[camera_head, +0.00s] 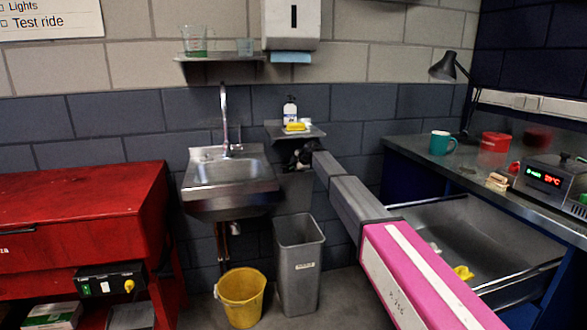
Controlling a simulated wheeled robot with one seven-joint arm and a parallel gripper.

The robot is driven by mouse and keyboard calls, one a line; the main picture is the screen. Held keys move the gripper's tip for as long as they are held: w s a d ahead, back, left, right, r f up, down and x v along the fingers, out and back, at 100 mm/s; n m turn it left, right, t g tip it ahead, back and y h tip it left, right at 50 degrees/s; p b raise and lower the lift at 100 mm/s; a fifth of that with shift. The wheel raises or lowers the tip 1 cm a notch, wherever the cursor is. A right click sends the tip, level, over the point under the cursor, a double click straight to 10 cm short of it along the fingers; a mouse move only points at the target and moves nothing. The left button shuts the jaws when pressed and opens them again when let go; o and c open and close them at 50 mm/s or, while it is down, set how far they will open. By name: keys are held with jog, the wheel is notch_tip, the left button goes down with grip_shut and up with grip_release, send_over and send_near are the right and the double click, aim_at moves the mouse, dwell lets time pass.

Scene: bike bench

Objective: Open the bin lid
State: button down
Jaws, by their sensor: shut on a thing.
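The tall grey bin (298,275) stands on the floor between the sink and the open drawer, with a small label on its front. Its top is open and the inside shows. A dark grey panel (294,200) rises upright behind the bin's rim and looks like its raised lid. My gripper (297,165) is at the top of this panel, under the small wall shelf. It is small and dark here; it looks shut on the panel's upper edge, though the fingertips are hard to make out.
A steel sink (228,180) is left of the bin, and a yellow bucket (241,299) stands beside it. A small shelf (296,132) with a bottle and sponge is just above my gripper. An open drawer (480,240) juts out at right. A red bench (75,215) is at left.

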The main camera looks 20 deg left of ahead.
jog(key=c, duration=1.2)
grip_release()
jog(key=v, duration=1)
jog(key=shift+s+d+r, duration=0.2)
jog(key=shift+d+r, duration=0.05)
jog(key=shift+d, duration=0.05)
jog(key=shift+s, duration=0.1)
